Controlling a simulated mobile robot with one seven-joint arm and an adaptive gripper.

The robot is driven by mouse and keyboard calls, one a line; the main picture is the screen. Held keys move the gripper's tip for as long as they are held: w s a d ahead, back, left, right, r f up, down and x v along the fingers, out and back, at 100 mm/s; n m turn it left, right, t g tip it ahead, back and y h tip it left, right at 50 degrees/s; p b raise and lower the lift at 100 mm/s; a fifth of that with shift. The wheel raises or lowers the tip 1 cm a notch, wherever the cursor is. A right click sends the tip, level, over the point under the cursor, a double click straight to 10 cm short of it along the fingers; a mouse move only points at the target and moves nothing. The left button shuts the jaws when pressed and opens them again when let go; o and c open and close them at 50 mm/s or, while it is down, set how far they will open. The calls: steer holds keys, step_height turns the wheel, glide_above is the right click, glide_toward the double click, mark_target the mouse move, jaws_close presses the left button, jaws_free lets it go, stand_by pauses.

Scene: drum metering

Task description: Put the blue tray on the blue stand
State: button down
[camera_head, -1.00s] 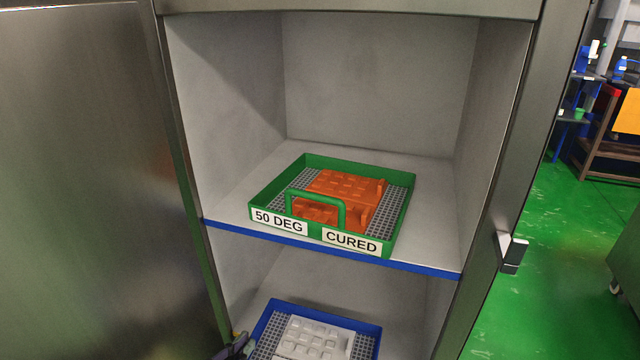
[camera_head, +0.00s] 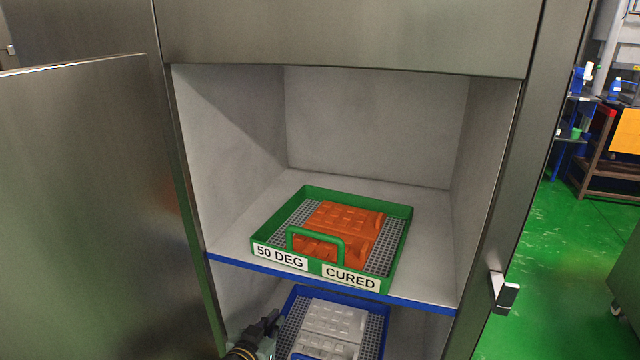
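The blue tray (camera_head: 382,335) sits on the lower level of the open cabinet, below the blue-edged shelf. It holds pale grey moulded parts (camera_head: 333,322) on a grey mesh. Its front is cut off by the bottom of the picture. My gripper (camera_head: 272,328) shows at the bottom, at the left side of the blue tray. Its fingers are small and partly cut off, so I cannot tell whether they are open, shut or touching the tray. The blue stand cannot be made out for certain.
A green tray (camera_head: 259,225) with orange parts (camera_head: 345,220), labelled "50 DEG" and "CURED", rests on the shelf (camera_head: 430,240) above. The open cabinet door (camera_head: 80,200) stands at the left.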

mark_target(285, 305)
steer(key=w, duration=0.2)
steer(key=w+d+p, duration=0.1)
steer(key=w, duration=0.1)
steer(key=shift+w+d+r, duration=0.1)
steer(key=shift+d+r, duration=0.05)
steer(key=shift+d, duration=0.05)
steer(key=shift+w+f+p, duration=0.1)
steer(key=shift+f+p, duration=0.55)
steer(key=shift+f, duration=2.6)
